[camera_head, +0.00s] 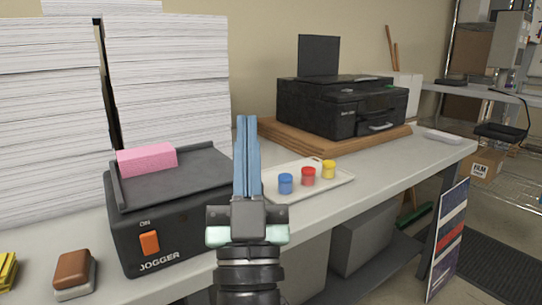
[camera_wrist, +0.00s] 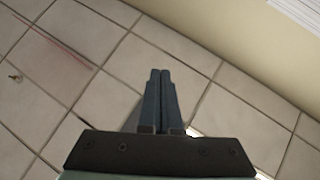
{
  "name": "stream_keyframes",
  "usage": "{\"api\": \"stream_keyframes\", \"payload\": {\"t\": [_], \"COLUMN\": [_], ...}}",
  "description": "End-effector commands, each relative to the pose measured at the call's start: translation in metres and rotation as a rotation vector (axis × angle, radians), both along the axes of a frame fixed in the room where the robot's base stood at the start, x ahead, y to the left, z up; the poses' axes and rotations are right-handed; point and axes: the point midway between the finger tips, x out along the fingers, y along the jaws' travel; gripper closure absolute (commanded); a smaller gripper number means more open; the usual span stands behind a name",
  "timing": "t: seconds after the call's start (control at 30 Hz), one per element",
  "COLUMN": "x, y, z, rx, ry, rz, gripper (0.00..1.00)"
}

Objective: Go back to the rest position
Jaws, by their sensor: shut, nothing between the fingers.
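My gripper (camera_head: 246,122) is raised in front of the bench, its two blue fingers pointing up and pressed together. It holds nothing. In the wrist view the shut fingers (camera_wrist: 160,75) show against a tiled floor and a pale wall, with no object between them. In the head view the gripper covers part of the bench between the black jogger (camera_head: 180,235) and the white tray (camera_head: 325,186).
A pink block (camera_head: 147,160) lies on the jogger. Blue (camera_head: 286,184), red (camera_head: 308,177) and yellow (camera_head: 329,170) pots stand on the tray. A black printer (camera_head: 345,105) sits behind on a wooden board. Tall paper stacks (camera_head: 168,85) stand at the left. A brown-topped block (camera_head: 74,272) lies front left.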

Motion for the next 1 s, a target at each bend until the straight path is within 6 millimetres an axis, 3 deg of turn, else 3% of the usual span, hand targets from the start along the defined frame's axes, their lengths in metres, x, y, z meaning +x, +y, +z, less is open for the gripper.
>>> {"api": "stream_keyframes", "payload": {"t": [0.03, 0.1, 0.2, 0.37, 1.0], "x": [-0.016, -0.037, -0.068, -0.122, -0.118], "y": [-0.009, -0.018, -0.025, -0.03, -0.028], "z": [0.031, 0.061, 0.095, 0.13, 0.313], "rx": [0.007, 0.009, 0.003, -0.028, -0.031], "ry": [-0.018, -0.017, -0.017, -0.018, -0.001], "rz": [-0.023, -0.049, -0.072, -0.094, -0.092], "gripper": [1.0, 1.0, 1.0, 1.0, 1.0]}}
